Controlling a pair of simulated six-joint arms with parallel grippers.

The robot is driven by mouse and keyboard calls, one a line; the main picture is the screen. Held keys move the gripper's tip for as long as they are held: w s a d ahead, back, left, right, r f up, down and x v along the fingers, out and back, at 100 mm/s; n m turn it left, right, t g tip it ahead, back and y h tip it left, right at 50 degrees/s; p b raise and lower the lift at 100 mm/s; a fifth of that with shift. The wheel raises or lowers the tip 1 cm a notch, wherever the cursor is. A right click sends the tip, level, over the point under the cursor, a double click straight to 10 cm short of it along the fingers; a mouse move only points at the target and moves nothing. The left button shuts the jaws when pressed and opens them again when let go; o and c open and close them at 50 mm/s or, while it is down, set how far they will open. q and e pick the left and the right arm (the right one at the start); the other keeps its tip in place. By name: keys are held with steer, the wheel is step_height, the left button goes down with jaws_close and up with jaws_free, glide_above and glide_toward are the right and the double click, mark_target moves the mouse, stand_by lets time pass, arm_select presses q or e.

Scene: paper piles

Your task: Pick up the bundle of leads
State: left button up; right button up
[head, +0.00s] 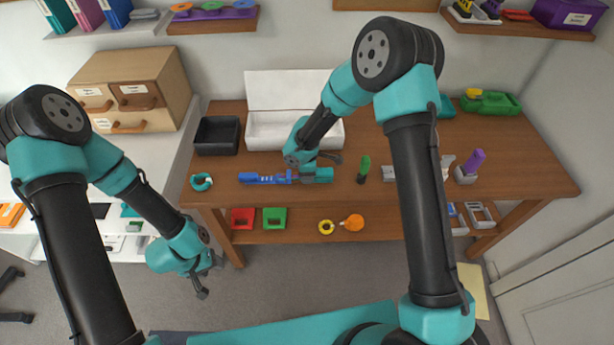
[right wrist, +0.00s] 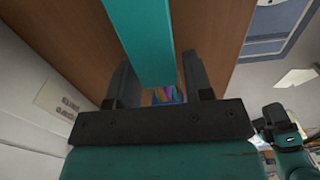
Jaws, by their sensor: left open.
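A small multicoloured cluster (right wrist: 167,95), blue, purple and orange, shows between the fingers of my right gripper (right wrist: 158,82) in the right wrist view. I cannot tell for sure whether it is the bundle of leads, or how far off it lies. A long teal bar also runs between those fingers, and I cannot tell whether they touch it. In the head view my right gripper (head: 333,159) is low over the table, right of a blue striped thing (head: 265,178). My left gripper (head: 208,281) is open and empty, off the table's front left.
The wooden table (head: 520,185) bears a black bin (head: 217,135), a white open box (head: 265,128), a teal ring (head: 201,181) and a dark green upright thing (head: 364,168). A lower shelf holds red (head: 242,218) and green (head: 275,218) trays.

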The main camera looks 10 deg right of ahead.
steer(key=c, duration=0.7)
steer(key=shift+r, duration=0.85)
step_height(320, 180, up, 2)
steer(key=s+a, duration=0.1)
steer(key=s, duration=0.4)
steer(key=s+a+r, duration=0.1)
steer(key=s, duration=0.4)
steer(key=s+a, duration=0.1)
steer(key=s, duration=0.4)
steer(key=shift+s+r, duration=0.2)
steer(key=shift+s, duration=0.2)
